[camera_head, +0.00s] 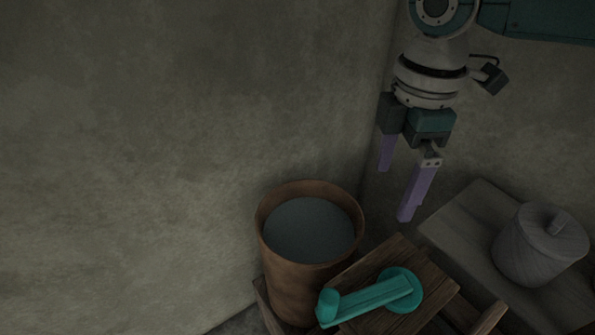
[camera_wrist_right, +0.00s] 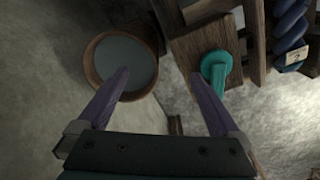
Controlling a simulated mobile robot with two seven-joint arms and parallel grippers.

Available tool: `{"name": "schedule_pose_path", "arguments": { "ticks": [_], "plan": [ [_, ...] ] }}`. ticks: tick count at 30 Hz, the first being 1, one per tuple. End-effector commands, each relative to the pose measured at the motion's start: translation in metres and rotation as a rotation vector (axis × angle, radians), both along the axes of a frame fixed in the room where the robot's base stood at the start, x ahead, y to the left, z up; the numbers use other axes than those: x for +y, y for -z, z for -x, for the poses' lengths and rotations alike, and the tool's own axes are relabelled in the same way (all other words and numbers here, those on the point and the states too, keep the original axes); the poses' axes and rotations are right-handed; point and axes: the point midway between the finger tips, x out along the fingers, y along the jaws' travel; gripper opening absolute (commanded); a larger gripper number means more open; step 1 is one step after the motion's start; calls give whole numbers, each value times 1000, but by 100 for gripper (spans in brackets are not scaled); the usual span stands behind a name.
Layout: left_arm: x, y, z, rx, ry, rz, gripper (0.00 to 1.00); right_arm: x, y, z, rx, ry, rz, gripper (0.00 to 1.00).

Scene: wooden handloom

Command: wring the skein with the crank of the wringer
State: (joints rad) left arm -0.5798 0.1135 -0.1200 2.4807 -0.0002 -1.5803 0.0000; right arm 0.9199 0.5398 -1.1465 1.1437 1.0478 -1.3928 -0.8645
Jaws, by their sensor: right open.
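The teal crank (camera_head: 365,300) sits on the wooden wringer frame (camera_head: 430,275), its round hub at right and its handle knob at lower left. In the right wrist view the crank (camera_wrist_right: 217,72) is by the right fingertip. A blue twisted skein (camera_wrist_right: 287,28) with a small tag shows at the upper right of that view; it is outside the head view. My right gripper (camera_head: 395,193) points down with purple fingers apart and empty, above and behind the crank and apart from it in the head view. My left gripper is in neither view.
A brown tub (camera_head: 283,275) of dark grey liquid stands left of the wringer. A bare wall (camera_head: 140,150) rises behind and left.

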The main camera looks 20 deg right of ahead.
Motion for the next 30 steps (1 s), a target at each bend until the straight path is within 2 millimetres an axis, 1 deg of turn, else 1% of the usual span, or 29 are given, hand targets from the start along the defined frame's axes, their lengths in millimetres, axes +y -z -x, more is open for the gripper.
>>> {"name": "schedule_pose_path", "arguments": {
  "ticks": [1, 4, 6, 8, 9, 13, 15, 17, 18, 22, 23, 24, 27, 30],
  "plan": [
    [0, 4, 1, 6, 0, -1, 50, 16, 2, 1, 1, -8, -2, 100],
    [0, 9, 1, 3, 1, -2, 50, 44, 3, 3, 0, -8, -1, 100],
    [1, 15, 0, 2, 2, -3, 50, 63, 4, 4, -1, -8, -1, 100],
    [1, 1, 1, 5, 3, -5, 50, 75, -4, 15, 4, -8, 0, 100],
    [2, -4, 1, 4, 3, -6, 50, 84, -5, 23, 5, -8, -1, 100],
    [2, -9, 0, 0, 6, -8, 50, 113, -2, 45, 4, -9, -2, 100],
    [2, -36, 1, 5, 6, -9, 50, 115, -12, 62, 9, -3, 1, 100],
    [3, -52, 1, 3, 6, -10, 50, 119, -12, 77, 12, -3, 1, 100],
    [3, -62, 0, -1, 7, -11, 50, 122, -12, 87, 13, -3, 0, 100],
    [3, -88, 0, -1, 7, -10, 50, 131, -11, 118, 11, -3, -1, 100],
    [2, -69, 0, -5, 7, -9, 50, 130, 11, 117, 7, 0, 0, 100],
    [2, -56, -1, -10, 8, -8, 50, 130, 26, 115, 5, 2, -1, 100],
    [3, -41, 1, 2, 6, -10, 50, 129, 41, 114, 3, 1, 0, 100],
    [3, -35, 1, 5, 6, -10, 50, 129, 49, 113, 2, 0, 1, 100]
  ]
}}
